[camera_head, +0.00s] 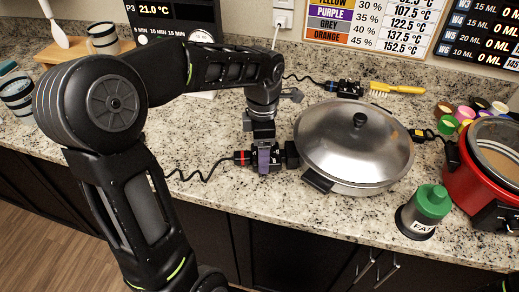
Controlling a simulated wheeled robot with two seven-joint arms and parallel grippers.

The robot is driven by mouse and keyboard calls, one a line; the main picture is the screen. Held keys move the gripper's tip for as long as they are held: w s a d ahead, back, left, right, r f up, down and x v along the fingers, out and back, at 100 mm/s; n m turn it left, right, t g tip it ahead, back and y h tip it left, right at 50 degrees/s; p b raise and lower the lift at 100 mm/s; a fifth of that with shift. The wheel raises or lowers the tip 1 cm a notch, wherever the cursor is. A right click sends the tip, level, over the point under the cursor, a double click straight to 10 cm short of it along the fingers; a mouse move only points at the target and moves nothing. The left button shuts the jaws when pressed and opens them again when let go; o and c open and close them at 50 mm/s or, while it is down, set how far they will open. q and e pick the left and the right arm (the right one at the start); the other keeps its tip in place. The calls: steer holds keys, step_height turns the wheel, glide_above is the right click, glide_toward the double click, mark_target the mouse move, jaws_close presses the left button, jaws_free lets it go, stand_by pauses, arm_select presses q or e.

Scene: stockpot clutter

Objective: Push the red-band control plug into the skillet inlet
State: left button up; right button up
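The red-band control plug (241,157) is at the left of the skillet, its red band and black cord end facing left. My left gripper (265,159) reaches down over the plug's body from above and appears shut on it, hiding much of it. The steel skillet (355,143) stands on the counter with its domed lid on. A black block (291,154) sits at the skillet's left side, between it and the gripper. The inlet opening itself cannot be made out, nor whether the plug touches it. My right gripper is not in view.
A second black corded plug (348,88) lies behind the skillet by a yellow brush (397,88). Another cord end (424,134) lies right. A red cooker (485,180), a green-topped canister (427,207) and coloured pots crowd the right. The counter's front edge is close.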

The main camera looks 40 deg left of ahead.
arm_select(q)
steer(key=shift+w+d, duration=0.4)
steer(key=shift+d, duration=0.15)
steer(key=o, duration=1.7)
step_height(320, 180, up, 8)
steer(key=shift+f+b, duration=0.1)
steer(key=shift+b, duration=0.25)
